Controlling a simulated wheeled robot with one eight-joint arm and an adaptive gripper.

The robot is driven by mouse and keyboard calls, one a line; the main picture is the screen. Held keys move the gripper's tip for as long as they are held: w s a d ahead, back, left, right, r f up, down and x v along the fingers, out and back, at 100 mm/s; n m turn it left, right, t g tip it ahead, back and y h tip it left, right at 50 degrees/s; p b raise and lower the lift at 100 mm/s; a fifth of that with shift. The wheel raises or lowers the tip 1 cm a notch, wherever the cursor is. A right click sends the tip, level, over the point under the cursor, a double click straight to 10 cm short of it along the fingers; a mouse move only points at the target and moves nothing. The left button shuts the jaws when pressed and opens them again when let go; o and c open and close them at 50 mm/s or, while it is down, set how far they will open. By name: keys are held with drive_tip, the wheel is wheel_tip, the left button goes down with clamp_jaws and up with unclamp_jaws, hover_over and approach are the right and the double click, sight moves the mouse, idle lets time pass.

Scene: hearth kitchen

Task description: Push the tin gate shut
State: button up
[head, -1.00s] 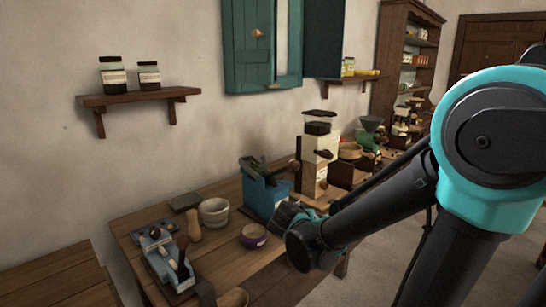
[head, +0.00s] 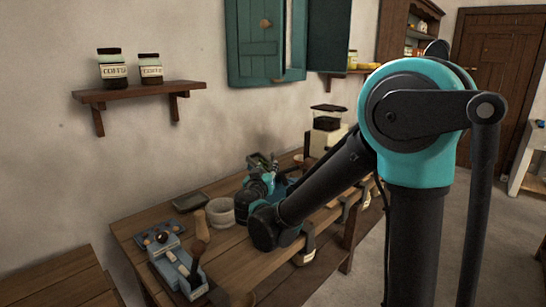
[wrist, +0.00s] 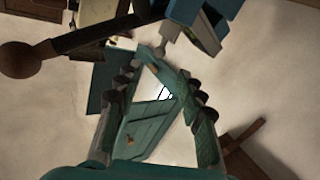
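The blue tin body (head: 291,181), which I take to bear the gate, stands on the bench against the wall, mostly hidden behind my arm and gripper in the head view. A blue box-like part also shows at the top of the wrist view (wrist: 213,16), with a pale piece under it. I cannot tell which part is the gate or how far it stands open. The tips are close below the blue part; contact is unclear. In the head view my gripper (head: 258,170) is over the bench.
A dark bar with a wooden knob (wrist: 22,59) lies left of the fingertips in the wrist view. A pale bowl (head: 220,212) and a blue tool (head: 172,258) stand on the bench, left of my arm. A cream grinder (head: 328,135) stands beyond.

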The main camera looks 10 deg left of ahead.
sight(272, 156)
drive_tip(key=w, duration=1.1)
drive_tip(key=shift+w+d, duration=0.3)
drive_tip(key=shift+d, duration=0.1)
drive_tip(key=shift+c, duration=0.6)
clamp_jaws()
